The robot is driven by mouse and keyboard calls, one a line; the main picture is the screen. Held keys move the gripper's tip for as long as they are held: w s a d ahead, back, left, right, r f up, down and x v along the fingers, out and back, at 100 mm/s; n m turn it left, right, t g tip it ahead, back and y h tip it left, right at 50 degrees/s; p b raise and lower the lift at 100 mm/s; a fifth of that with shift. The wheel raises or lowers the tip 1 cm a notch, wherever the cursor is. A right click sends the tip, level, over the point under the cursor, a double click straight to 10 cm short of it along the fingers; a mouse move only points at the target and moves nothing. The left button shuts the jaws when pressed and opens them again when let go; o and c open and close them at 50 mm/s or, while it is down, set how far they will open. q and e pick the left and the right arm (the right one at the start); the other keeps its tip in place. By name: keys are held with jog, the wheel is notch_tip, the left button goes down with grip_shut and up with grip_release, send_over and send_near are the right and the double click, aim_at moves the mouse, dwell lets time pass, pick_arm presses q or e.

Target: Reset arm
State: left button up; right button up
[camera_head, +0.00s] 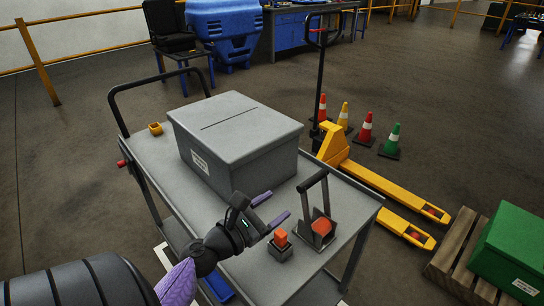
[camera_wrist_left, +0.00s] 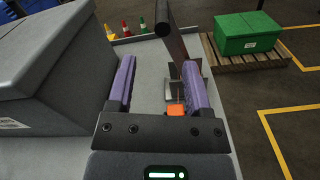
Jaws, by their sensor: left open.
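A dark grey fixture (camera_head: 317,232) stands near the right front corner of the grey cart top. Its lever arm (camera_head: 326,198) stands up, with a bar handle (camera_head: 314,179) at the top and an orange piece (camera_head: 322,226) low in it. Beside it is a small grey holder with an orange block (camera_head: 280,237); the block also shows in the left wrist view (camera_wrist_left: 176,109). My left gripper (camera_head: 278,207) is open and empty above the cart, just left of the fixture. In the left wrist view the lever handle (camera_wrist_left: 165,26) appears beyond the purple fingers (camera_wrist_left: 160,85). My right gripper is not in view.
A large grey lidded box (camera_head: 240,140) fills the cart's middle, close left of my gripper. A small yellow piece (camera_head: 155,128) sits at the cart's far left. Beyond the cart are a yellow pallet jack (camera_head: 370,175), several cones (camera_head: 366,128) and a green crate (camera_head: 515,250) on a pallet.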

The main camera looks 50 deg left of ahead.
pick_arm(q)
jog(key=s+d+f+m+g+h, duration=0.2)
jog(key=s+d+f+m+g, duration=0.15)
jog(key=d+m, duration=0.35)
jog(key=s+d+f+m+g+h, duration=0.1)
jog(key=s+d+f+m+g, duration=0.3)
jog(key=m, duration=0.6)
jog(key=s+d+f+m+g+h, duration=0.2)
jog(key=d+m+g, duration=0.2)
jog(key=d+m, duration=0.35)
jog(key=s+a+m+g+y, duration=0.2)
jog(key=s+m+g+y, duration=0.2)
jog(key=s+m+y, duration=0.45)
notch_tip(320, 180, down, 20)
jog(key=s+m+g+h, duration=0.1)
jog(key=s+h, duration=0.1)
jog(key=h, duration=0.1)
jog(key=s+a+f+g, duration=0.1)
jog(key=s+a+f, duration=0.2)
jog(key=s+f, duration=0.5)
jog(key=s, duration=0.4)
jog(key=shift+s+a+f+m, duration=0.2)
jog(key=shift+f+m, duration=0.1)
jog(key=shift+f, duration=0.1)
